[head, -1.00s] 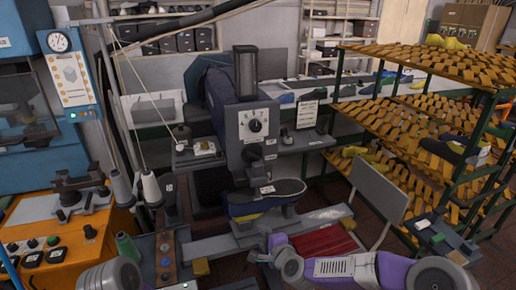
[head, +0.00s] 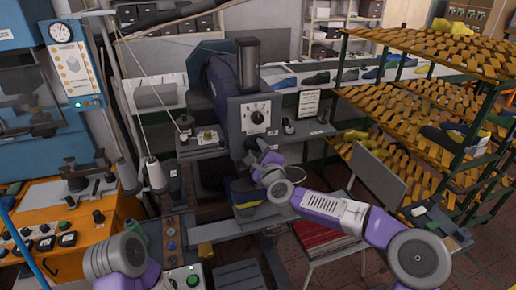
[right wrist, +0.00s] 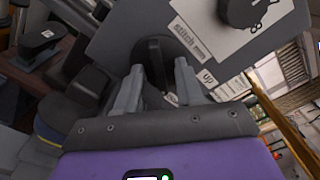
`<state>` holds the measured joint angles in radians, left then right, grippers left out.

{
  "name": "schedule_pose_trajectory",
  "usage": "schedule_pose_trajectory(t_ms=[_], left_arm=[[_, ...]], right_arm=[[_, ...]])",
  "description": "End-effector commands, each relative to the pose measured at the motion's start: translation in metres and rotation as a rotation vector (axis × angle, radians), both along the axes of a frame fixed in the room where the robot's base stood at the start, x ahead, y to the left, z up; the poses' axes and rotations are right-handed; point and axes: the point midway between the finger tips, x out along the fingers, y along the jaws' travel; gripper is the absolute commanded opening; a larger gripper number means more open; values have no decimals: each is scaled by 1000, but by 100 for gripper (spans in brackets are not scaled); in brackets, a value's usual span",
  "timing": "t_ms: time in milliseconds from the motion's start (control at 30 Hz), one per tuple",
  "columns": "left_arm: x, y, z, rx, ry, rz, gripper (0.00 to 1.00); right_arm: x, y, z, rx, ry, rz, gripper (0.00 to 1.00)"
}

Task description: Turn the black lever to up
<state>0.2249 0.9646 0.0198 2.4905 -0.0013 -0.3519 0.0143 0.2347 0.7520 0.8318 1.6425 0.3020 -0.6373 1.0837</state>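The black lever (right wrist: 153,58) is on the grey front panel of the machine, in the right wrist view. It stands lengthwise between the fingertips of my right gripper (right wrist: 158,80). The fingers are apart, one on each side of it, and I cannot tell whether they touch it. A label reading "UP" (right wrist: 207,79) is beside the lever. In the head view my right gripper (head: 258,155) is at the machine's front, just below the dial (head: 257,117), and the lever is hard to make out behind it. My left gripper is not in view.
A shoe last (head: 245,186) sits on the machine below my right gripper. A round black knob (right wrist: 247,8) is above the lever. A grey chair (head: 378,180) and a rack (head: 405,100) of wooden shelves stand to the right. An orange control desk (head: 70,255) is at the left.

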Motion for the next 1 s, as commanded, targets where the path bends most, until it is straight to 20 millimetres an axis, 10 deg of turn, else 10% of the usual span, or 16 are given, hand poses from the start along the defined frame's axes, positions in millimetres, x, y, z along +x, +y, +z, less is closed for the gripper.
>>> schedule_pose_trajectory(t_ms=[333, 600, 1000], left_arm=[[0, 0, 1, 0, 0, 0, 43], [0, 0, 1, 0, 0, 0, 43], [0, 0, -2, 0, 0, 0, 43]], right_arm=[[4, 1, -1, -1, 0, 1, 37], [4, 1, -1, -1, 0, 1, 0], [4, 2, -1, -36, -12, 1, 0]])
